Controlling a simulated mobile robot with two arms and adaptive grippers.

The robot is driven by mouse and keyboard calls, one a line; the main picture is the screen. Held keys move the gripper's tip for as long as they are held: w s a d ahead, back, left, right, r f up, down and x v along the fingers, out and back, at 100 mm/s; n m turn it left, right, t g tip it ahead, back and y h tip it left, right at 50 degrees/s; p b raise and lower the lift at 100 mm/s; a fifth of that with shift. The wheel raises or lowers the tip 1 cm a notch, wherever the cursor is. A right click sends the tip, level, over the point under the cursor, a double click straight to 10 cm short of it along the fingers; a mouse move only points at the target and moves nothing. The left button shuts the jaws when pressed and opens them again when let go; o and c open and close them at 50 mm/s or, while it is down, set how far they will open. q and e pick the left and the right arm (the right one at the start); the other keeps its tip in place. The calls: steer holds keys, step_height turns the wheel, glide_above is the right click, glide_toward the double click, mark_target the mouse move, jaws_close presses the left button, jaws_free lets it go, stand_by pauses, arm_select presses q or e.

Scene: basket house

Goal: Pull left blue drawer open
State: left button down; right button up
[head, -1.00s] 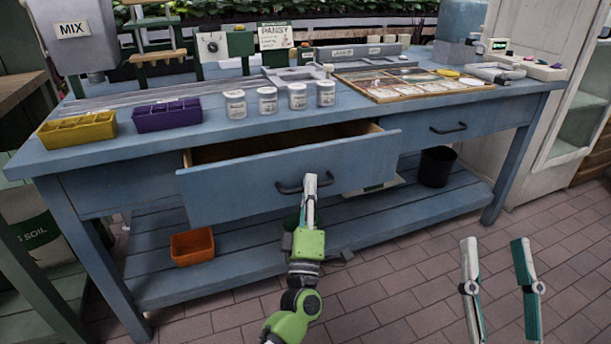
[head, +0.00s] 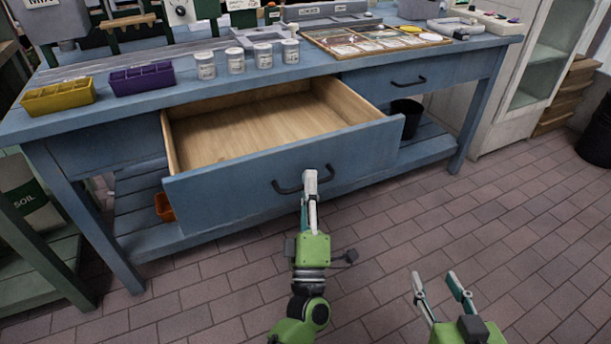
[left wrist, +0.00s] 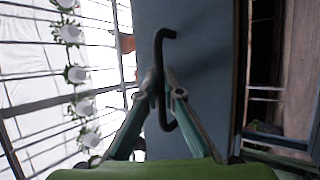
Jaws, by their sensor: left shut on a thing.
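The left blue drawer (head: 225,190) is pulled well out of the blue workbench, and its bare wooden inside shows empty. Its dark handle (head: 287,188) is on the front face. My left gripper (head: 310,176) is shut on this handle. In the left wrist view the dark handle (left wrist: 160,55) runs between the two fingers of my left gripper (left wrist: 161,90), with the blue drawer front (left wrist: 205,60) behind it. My right gripper (head: 440,284) is open and empty, low at the right above the brick floor, away from the bench.
The right drawer (head: 375,82) is shut. Yellow (head: 58,97) and purple (head: 142,80) trays and several white jars (head: 236,62) stand on the bench top. A black bin (head: 407,115) and an orange pot (head: 164,207) are below. The brick floor (head: 510,220) at right is clear.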

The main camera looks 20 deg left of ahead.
arm_select(q)
steer(key=shift+s+d, duration=0.1)
steer(key=c, duration=2.4)
jaws_free()
steer(key=shift+c, duration=0.2)
steer(key=v, duration=1.2)
